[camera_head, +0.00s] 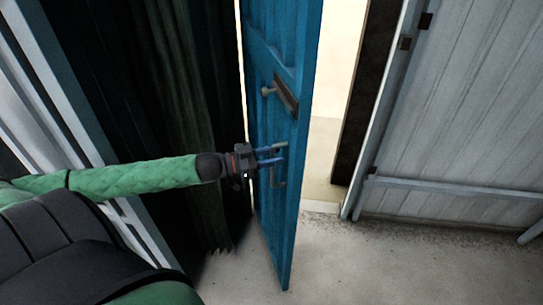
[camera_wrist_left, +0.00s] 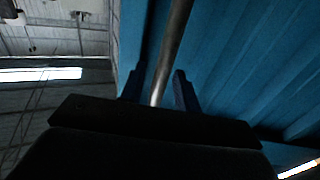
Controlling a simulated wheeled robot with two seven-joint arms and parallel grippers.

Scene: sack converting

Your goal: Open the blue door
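The blue door (camera_head: 277,210) stands ajar in the head view, seen at a steep angle, with a bright gap to its right. A metal pull handle (camera_head: 280,178) is on its lower middle. My left gripper (camera_head: 284,154) is at this handle, reaching in from the left. In the left wrist view, the handle bar (camera_wrist_left: 172,45) runs between the two fingers (camera_wrist_left: 160,90). Gaps show on both sides of the bar, so the fingers are around it but look open. The blue door panel (camera_wrist_left: 235,60) fills the right of that view. My right gripper is not in view.
A knob (camera_head: 268,91) with a dark plate is higher on the door. The bright doorway (camera_head: 330,110) has a dark post (camera_head: 364,95) at its right. A grey plank panel (camera_head: 450,110) stands further right. Dark curtain-like folds (camera_head: 190,90) hang left of the door. The floor (camera_head: 380,265) in front is bare.

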